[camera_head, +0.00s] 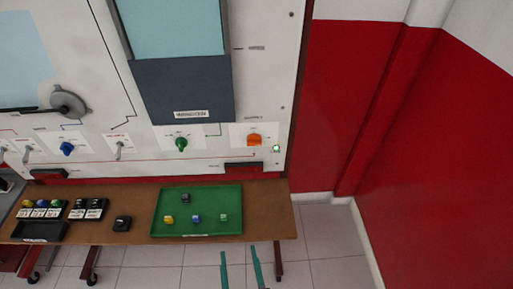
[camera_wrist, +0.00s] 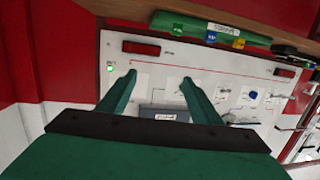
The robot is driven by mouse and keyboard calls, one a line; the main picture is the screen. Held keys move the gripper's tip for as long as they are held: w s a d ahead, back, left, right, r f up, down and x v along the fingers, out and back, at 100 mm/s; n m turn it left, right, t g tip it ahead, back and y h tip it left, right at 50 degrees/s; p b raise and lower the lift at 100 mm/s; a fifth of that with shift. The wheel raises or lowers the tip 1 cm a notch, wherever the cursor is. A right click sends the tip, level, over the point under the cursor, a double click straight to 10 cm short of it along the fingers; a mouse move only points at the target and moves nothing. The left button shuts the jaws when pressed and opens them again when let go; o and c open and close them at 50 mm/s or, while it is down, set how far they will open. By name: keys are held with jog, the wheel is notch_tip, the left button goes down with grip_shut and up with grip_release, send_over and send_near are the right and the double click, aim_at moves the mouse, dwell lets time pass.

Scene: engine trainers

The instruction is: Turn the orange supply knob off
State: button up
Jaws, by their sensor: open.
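The orange supply knob (camera_head: 254,140) sits on a white plate at the lower right of the upright panel in the head view. Its handle appears to lie crosswise. A small lit green lamp (camera_head: 277,148) is just to its right; the lamp also shows in the wrist view (camera_wrist: 110,68). My gripper (camera_head: 240,262) is at the bottom of the head view, open and empty, well apart from the knob. In the wrist view, which is upside down, its two teal fingers (camera_wrist: 158,78) spread before the panel. I cannot make out the orange knob there.
A green knob (camera_head: 181,143) and a blue knob (camera_head: 67,149) are left of the orange one. Below the panel, a brown table (camera_head: 270,215) bears a green tray (camera_head: 196,233) with several small blocks. A red wall (camera_head: 335,95) stands to the right.

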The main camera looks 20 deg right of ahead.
jog(key=w+d+r+m+h, duration=0.1)
jog(key=w+d+r, duration=0.2)
jog(key=w, duration=0.3)
jog(key=w+d+r+h, duration=0.1)
jog(key=w+d+r, duration=0.15)
jog(key=w, duration=0.25)
jog(key=t, duration=0.1)
send_near(254, 144)
jog(key=shift+m+h, duration=0.3)
jog(key=shift+m, duration=0.1)
jog(key=x, duration=0.8)
jog(key=shift+w+a, duration=0.1)
jog(key=shift+w, duration=0.05)
